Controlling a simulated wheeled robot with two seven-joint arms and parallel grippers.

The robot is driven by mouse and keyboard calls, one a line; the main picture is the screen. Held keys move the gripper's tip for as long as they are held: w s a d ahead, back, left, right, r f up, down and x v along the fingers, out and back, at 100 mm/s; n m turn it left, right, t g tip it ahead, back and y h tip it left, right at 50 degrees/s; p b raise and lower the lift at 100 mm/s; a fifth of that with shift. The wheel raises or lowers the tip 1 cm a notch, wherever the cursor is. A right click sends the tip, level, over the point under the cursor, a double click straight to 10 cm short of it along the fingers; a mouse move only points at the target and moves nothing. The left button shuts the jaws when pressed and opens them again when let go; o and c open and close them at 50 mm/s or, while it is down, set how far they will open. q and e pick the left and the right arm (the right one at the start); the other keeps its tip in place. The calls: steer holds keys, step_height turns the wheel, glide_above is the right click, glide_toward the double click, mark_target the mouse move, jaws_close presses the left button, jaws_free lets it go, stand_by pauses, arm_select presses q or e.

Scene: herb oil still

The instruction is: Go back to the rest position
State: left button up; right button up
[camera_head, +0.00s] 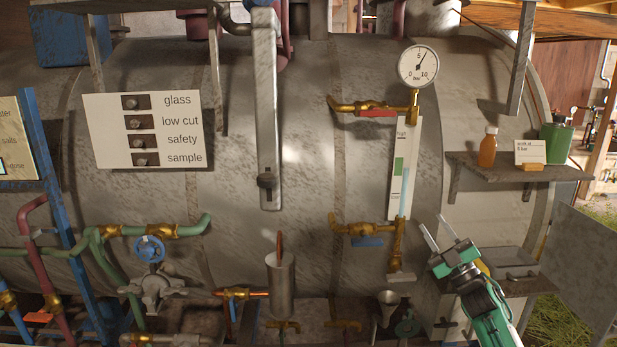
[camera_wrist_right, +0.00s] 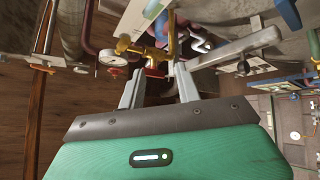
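My right gripper (camera_head: 438,231) is in the lower right of the head view, in front of the big grey boiler (camera_head: 300,150). Its two fingers stand apart with nothing between them. It is below and to the right of the sight glass (camera_head: 402,170) and seems clear of it. In the right wrist view the gripper (camera_wrist_right: 157,92) also shows two parted, empty fingers. My left gripper is not in view.
A round gauge (camera_head: 417,66) sits above the sight glass, with a red-handled valve (camera_head: 376,113) beside it. A shelf (camera_head: 510,170) at right holds an orange bottle (camera_head: 488,148) and a green container (camera_head: 556,143). A blue handwheel (camera_head: 149,249) and pipes fill the lower left.

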steer(key=w+d+f+m+g+h, duration=0.3)
steer(key=w+d+f+m+h, duration=0.2)
steer(key=d+f+m+h, duration=0.6)
steer(key=s+a+f+m+g+h, duration=0.15)
steer(key=s+f, duration=0.35)
steer(key=f, duration=0.8)
steer(key=s+a+f+g, duration=0.3)
steer(key=s+f, duration=0.2)
steer(key=f, duration=0.8)
steer(key=s+a+f+m+g+h, duration=0.1)
steer(key=s+a+f+g, duration=0.3)
steer(key=f, duration=0.9)
steer(key=s+a+f+g, duration=0.2)
steer(key=s+f+g, duration=0.2)
steer(key=s+f, duration=1.95)
steer(key=s+a+f+g, duration=0.1)
steer(key=s+f, duration=0.2)
steer(key=s, duration=0.9)
steer(key=s+a+f+g+y, duration=0.1)
steer(key=s+a+f+g, duration=0.1)
steer(key=s, duration=0.9)
steer(key=s+a+f+g, duration=0.2)
steer(key=s+f, duration=0.2)
steer(key=s, duration=0.8)
steer(key=shift+s, duration=0.35)
